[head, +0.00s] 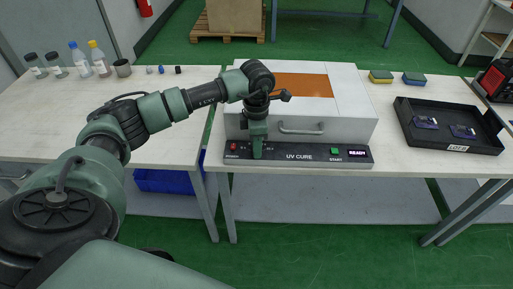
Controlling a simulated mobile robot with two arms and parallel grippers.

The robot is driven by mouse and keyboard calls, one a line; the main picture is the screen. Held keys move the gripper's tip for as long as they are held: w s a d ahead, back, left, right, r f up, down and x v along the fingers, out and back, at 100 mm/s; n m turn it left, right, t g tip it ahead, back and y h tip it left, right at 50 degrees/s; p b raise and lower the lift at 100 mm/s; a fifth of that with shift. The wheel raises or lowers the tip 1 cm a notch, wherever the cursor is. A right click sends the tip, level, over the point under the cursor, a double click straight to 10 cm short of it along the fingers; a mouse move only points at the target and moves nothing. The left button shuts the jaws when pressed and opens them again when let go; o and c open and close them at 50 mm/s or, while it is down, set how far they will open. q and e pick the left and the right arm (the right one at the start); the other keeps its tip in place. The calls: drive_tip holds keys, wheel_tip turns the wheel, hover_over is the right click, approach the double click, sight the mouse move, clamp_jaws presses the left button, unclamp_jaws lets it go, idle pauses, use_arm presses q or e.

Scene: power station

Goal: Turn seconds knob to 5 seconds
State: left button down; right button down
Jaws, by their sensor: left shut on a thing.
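The white UV CURE machine (350,115) stands on the right-hand table, with a dark control panel (315,155) along its front. My left gripper (257,153) points down at the left part of this panel, between the red button (234,146) and the UV CURE lettering. It is shut on the seconds knob, which the fingers hide, so its setting cannot be read. A green START button (335,151) and a small display reading READY (357,153) are at the panel's right. My right gripper is not in view.
The drawer handle (301,131) sticks out just above the panel, right of my gripper. A black tray (454,147) with purple parts is at the right, with two sponges (381,76) behind. Bottles (77,59) stand at the far left; the left table's middle is clear.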

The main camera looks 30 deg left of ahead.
use_arm(q)
drive_tip(key=shift+m, duration=0.4)
drive_tip(key=c, duration=1.1)
unclamp_jaws()
wheel_tip(320, 180, up, 8)
drive_tip(key=shift+f+b, duration=0.1)
drive_tip(key=shift+b, duration=0.4)
